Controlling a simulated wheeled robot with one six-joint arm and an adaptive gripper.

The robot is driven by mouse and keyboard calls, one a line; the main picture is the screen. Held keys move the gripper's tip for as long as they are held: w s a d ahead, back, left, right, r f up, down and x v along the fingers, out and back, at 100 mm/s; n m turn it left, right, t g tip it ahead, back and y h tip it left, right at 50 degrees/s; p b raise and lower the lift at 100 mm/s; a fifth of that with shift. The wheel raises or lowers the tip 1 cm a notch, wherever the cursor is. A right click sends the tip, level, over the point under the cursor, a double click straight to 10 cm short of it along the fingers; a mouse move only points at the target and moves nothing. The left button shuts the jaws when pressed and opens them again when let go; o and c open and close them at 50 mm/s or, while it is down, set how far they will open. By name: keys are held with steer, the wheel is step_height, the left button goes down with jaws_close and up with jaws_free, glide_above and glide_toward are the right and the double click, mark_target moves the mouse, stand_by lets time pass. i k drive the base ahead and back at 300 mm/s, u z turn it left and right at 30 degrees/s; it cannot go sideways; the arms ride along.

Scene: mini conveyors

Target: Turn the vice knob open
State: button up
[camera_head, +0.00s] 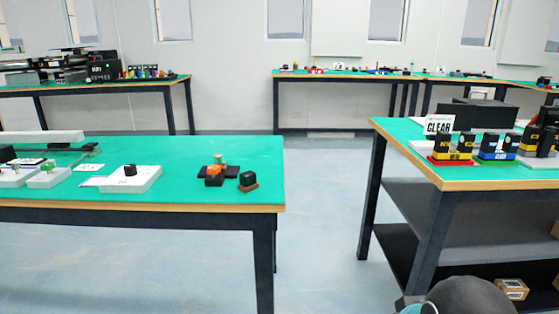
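A small black and orange device (213,173) with a grey round piece on top (219,159) stands near the right end of the green-topped table at left. It may be the vice, but it is too small to tell, and I cannot make out its knob or jaw opening. A white box with a black knob-like piece (130,171) stands further left on the same table. My gripper is not in view; only a dark rounded part, likely of my own arm, shows at the bottom right.
A small black block on a brown base (248,181) stands right of the device. The left table's edge (230,208) faces an open floor aisle (320,220). More tables line the back wall.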

mark_target(213, 170)
steer(key=z, duration=0.55)
steer(key=i, duration=0.9)
steer(key=u, duration=0.9)
